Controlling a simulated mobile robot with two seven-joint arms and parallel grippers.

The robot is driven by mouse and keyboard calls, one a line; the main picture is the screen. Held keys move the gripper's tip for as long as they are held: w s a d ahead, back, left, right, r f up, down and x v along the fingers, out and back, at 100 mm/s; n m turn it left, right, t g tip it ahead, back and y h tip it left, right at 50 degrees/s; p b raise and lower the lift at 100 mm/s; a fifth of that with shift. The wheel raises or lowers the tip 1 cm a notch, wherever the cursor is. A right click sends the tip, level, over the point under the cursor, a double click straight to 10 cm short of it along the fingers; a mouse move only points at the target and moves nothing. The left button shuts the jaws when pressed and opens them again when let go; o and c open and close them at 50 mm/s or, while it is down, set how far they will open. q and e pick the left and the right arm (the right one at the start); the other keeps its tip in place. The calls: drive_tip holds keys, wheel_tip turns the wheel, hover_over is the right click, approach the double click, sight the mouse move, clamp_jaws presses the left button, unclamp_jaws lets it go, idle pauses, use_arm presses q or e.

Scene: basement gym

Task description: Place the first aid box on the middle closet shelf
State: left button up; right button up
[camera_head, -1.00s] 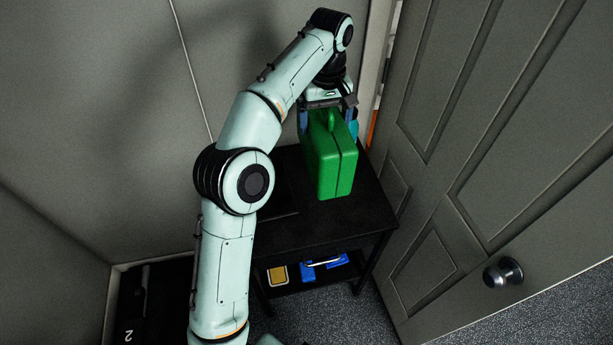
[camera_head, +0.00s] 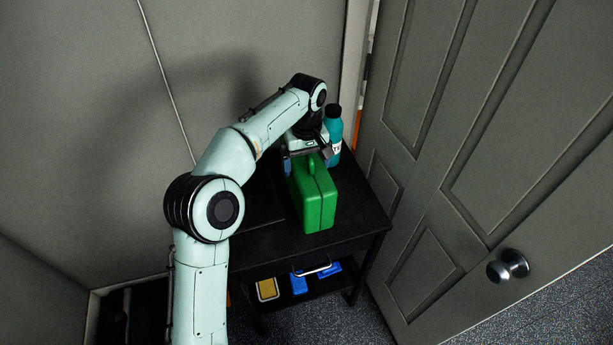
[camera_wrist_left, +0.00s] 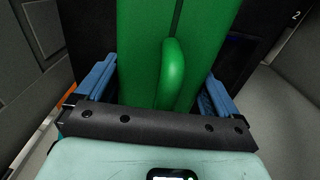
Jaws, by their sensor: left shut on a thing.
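The first aid box, a green case with a top handle (camera_head: 317,205), is upright over the black table's top (camera_head: 345,222). I cannot tell whether its base touches the top. My left gripper (camera_head: 305,160) is shut on the box at its handle end, and the arm partly hides that end. In the left wrist view the blue fingers (camera_wrist_left: 158,88) stand on both sides of the green box (camera_wrist_left: 145,35). The closet's middle shelf cannot be made out. My right gripper is not in view.
A teal bottle (camera_head: 334,135) stands behind the box, close to the gripper. The table's lower shelf holds a yellow item (camera_head: 267,289) and blue items (camera_head: 299,284). A grey panelled door (camera_head: 445,180) with a round knob (camera_head: 508,265) is close on the right; a grey wall (camera_head: 70,130) is at left.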

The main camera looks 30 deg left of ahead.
use_arm(q)
drive_tip(key=shift+f+b, duration=0.45)
drive_tip(key=shift+f, duration=1.7)
drive_tip(key=o, duration=1.7)
drive_tip(key=shift+f, duration=0.1)
drive_tip(key=shift+c, duration=0.2)
